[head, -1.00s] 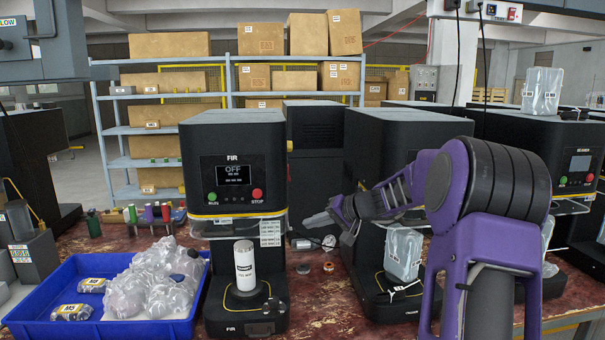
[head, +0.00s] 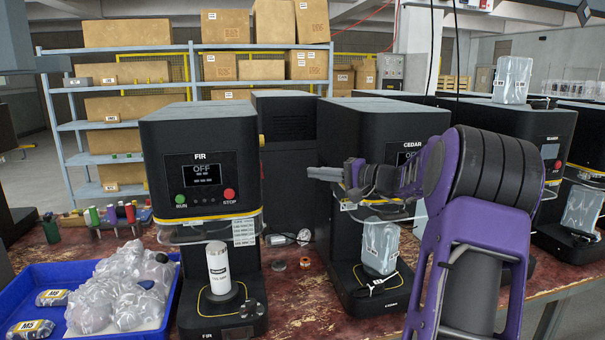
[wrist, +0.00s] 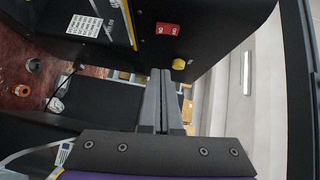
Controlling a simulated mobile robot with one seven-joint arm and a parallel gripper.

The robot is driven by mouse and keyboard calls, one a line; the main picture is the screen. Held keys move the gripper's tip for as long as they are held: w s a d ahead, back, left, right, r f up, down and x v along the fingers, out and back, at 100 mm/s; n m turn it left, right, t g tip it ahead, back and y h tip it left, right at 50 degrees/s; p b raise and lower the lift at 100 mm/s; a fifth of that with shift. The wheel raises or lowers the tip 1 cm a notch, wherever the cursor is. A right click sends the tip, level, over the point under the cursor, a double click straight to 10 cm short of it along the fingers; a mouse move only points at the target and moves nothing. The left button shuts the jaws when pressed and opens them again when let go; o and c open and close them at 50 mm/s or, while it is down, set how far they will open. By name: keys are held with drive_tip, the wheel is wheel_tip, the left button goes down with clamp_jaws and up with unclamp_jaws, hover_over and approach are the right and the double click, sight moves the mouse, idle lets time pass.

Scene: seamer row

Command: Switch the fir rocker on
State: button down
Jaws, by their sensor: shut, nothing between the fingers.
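The fir machine (head: 202,165) is a black seamer at centre left in the head view, and its display (head: 202,174) reads OFF. A red rocker (wrist: 167,29) with white markings is on its side panel in the wrist view, beside a yellow knob (wrist: 179,64). My gripper (head: 312,172) is shut and empty, pointing left towards that side with a gap. In the wrist view its fingertips (wrist: 160,72) are below the rocker, apart from it.
The cedar machine (head: 355,215) stands close behind my gripper, right of the fir machine. A white can (head: 217,268) stands on the fir machine's base. A blue tray (head: 30,275) of bagged parts is at left. Small parts and a cable lie between the machines.

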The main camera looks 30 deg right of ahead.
drive_tip(key=s+a+p+x, duration=0.1)
drive_tip(key=a+x, duration=0.1)
drive_tip(key=x, duration=0.9)
drive_tip(key=shift+a, duration=0.35)
drive_tip(key=shift+f, duration=0.15)
